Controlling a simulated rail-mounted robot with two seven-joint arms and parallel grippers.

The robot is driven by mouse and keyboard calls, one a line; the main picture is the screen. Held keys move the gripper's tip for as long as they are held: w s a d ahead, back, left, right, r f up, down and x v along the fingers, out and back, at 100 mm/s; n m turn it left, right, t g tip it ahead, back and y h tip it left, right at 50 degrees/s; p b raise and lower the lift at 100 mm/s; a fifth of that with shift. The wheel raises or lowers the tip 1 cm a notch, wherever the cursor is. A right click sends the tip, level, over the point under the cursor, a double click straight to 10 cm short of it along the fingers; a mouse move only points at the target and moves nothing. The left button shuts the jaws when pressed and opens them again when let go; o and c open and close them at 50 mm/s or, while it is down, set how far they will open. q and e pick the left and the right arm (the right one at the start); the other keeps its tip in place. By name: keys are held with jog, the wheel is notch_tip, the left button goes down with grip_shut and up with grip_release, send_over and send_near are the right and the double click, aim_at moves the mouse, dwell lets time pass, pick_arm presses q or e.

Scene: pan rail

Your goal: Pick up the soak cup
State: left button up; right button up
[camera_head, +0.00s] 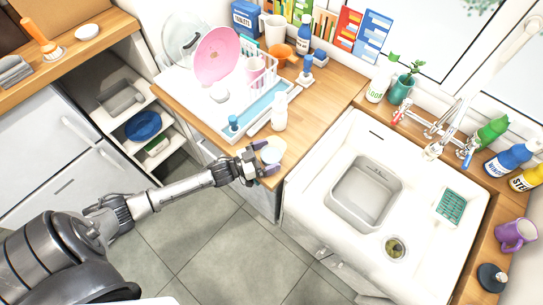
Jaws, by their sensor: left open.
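A small cream-white cup (273,151), which looks like the soak cup, stands on the wooden counter near its front corner, left of the sink. My left gripper (265,158) is open at the cup, with one dark fingertip on the far side and the other on the near side. The cup sits between or just beyond the fingertips; I cannot tell whether they touch it. My right gripper is not in view.
A white bottle (280,111) stands just behind the cup, beside a blue tray (258,106). A dish rack (258,76) holds a pink plate (217,55). The white sink (310,180) with a grey basin (345,205) lies right. The counter's front edge is close.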

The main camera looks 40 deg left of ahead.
pick_arm(q)
jog(key=shift+w+d, duration=0.2)
jog(key=shift+w, duration=0.3)
jog(key=c, duration=1.1)
